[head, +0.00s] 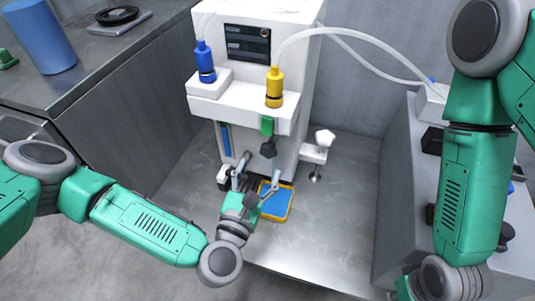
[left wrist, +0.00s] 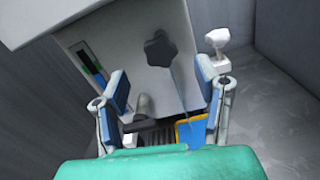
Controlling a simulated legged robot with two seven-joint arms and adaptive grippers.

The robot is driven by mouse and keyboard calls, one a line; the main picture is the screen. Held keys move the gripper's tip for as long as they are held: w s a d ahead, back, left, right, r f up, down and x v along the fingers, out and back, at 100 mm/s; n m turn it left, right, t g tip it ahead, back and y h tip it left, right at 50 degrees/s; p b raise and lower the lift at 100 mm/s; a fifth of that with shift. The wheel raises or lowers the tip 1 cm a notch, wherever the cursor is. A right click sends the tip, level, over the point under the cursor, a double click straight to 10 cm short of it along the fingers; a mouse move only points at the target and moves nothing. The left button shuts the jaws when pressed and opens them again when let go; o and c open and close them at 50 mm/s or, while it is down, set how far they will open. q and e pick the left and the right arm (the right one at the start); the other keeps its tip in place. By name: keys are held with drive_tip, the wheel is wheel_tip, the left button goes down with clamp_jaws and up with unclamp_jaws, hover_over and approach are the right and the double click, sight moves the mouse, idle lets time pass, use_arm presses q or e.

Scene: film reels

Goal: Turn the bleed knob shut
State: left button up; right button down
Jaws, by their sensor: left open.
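The bleed knob, a dark star-shaped knob (head: 268,149), sits on the white machine's front below a green fitting (head: 267,125). In the left wrist view the knob (left wrist: 160,48) is just beyond the fingers, near the middle between them. My left gripper (head: 252,182) is open and empty, below and in front of the knob, apart from it. Its two blue-padded fingers (left wrist: 163,88) stand wide apart in the left wrist view. A thin bluish line runs from near the knob down toward a blue tray with a yellow rim (head: 289,202). My right gripper is out of view.
A yellow bottle-shaped fitting (head: 274,84) and a blue one (head: 205,62) stand on the machine's ledge above. A white lever-like piece (head: 318,147) juts out to the right.

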sight(267, 153)
use_arm(q)
drive_tip(key=b+x, duration=0.1)
drive_tip(key=x, duration=0.5)
drive_tip(key=shift+w, duration=0.1)
drive_tip(key=shift+c, duration=0.5)
drive_tip(key=c, duration=1.1)
